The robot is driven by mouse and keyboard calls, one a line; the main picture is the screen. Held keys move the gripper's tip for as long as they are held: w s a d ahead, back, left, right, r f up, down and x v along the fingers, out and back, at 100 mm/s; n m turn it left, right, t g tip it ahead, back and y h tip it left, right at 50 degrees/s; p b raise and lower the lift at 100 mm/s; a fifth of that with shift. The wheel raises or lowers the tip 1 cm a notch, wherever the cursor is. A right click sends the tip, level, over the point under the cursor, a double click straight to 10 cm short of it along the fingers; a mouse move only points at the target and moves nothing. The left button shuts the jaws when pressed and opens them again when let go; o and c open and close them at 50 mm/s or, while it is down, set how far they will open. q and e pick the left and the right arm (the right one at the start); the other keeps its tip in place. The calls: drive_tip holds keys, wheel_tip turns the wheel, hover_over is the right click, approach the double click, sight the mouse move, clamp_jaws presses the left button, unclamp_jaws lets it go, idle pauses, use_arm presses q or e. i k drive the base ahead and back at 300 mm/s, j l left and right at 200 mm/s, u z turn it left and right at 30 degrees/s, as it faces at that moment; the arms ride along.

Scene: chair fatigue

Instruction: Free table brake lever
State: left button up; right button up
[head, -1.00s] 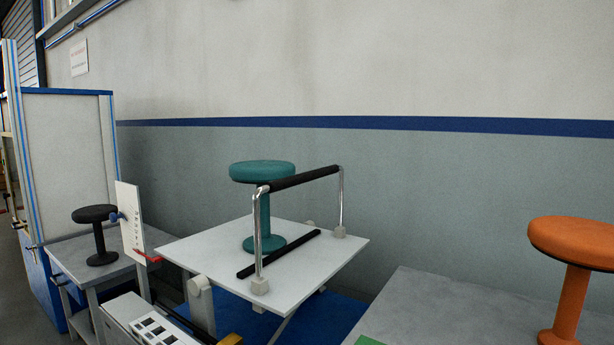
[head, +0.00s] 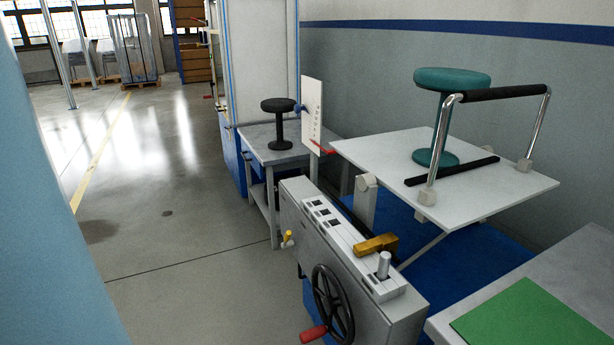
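I cannot tell which lever is the table brake lever. A red lever (head: 322,149) sticks out at the foot of an upright white plate (head: 312,110), by the left corner of the white tilted table (head: 385,152). A small yellow lever (head: 287,239) sits on the side of the grey machine housing (head: 330,250). A black handwheel (head: 333,303) with a red grip (head: 313,334) is on the same side, lower right. Neither gripper is in view.
A teal stool (head: 452,78) stands on the table behind a chrome rail with a black bar (head: 503,92). A black stool (head: 279,106) stands on a grey side table (head: 262,150). A green sheet (head: 528,318) lies at bottom right. The floor (head: 170,230) at left is clear.

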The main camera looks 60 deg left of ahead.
sight(286, 239)
drive_tip(key=u, duration=1.95)
drive_tip(key=i+j, duration=0.1)
drive_tip(key=j, duration=0.4)
drive_tip(key=i+j, duration=0.1)
drive_tip(key=j, duration=0.35)
drive_tip(key=i+j, duration=0.1)
drive_tip(key=j, duration=0.4)
drive_tip(key=i+j, duration=0.1)
drive_tip(key=j, duration=0.35)
